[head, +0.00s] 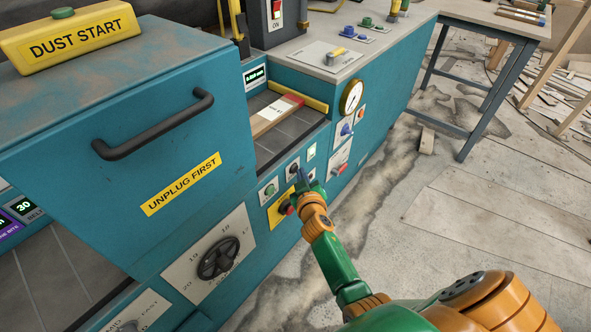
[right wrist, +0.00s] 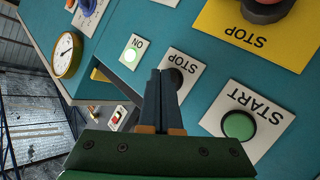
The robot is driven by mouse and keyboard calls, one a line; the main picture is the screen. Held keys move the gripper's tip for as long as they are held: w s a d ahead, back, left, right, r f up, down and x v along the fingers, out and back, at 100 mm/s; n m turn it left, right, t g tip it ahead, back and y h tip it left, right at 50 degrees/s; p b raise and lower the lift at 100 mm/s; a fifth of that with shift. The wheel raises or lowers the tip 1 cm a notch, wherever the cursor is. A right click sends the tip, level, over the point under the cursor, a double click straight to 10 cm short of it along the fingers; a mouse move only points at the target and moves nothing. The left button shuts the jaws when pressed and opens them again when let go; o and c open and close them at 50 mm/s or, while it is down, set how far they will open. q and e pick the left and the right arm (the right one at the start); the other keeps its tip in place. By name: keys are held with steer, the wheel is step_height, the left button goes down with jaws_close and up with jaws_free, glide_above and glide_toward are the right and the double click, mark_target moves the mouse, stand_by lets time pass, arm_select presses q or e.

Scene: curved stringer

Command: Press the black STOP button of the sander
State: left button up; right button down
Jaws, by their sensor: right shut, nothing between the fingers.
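The sander is a teal machine (head: 239,215) with a control panel on its front. The black STOP button (right wrist: 178,77) sits on a small white plate (right wrist: 190,66) between the green START button (right wrist: 239,125) and a lit ON plate (right wrist: 133,51). The STOP plate also shows in the head view (head: 292,167). My right gripper (head: 301,172) is shut and empty, pointing at the panel. In the right wrist view its fingertips (right wrist: 166,73) overlap the left side of the STOP button and partly hide it. I cannot tell whether they touch it. My left gripper is not in view.
A yellow STOP plate with a large red button (right wrist: 268,4) is close beside the START plate. A dial gauge (head: 351,97) and more switches lie to the right. A wooden board (head: 273,117) is on the machine bed. The floor at right is mostly open.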

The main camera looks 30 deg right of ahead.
steer(key=shift+w+a, duration=0.1)
steer(key=shift+w, duration=0.2)
stand_by(0.5)
steer(key=shift+s+d, duration=0.3)
steer(key=shift+s, duration=0.5)
steer(key=s, duration=0.1)
steer(key=s+d+p, duration=0.1)
steer(key=s, duration=0.1)
steer(key=s+d+p, duration=0.1)
steer(key=shift+s, duration=0.3)
stand_by(0.5)
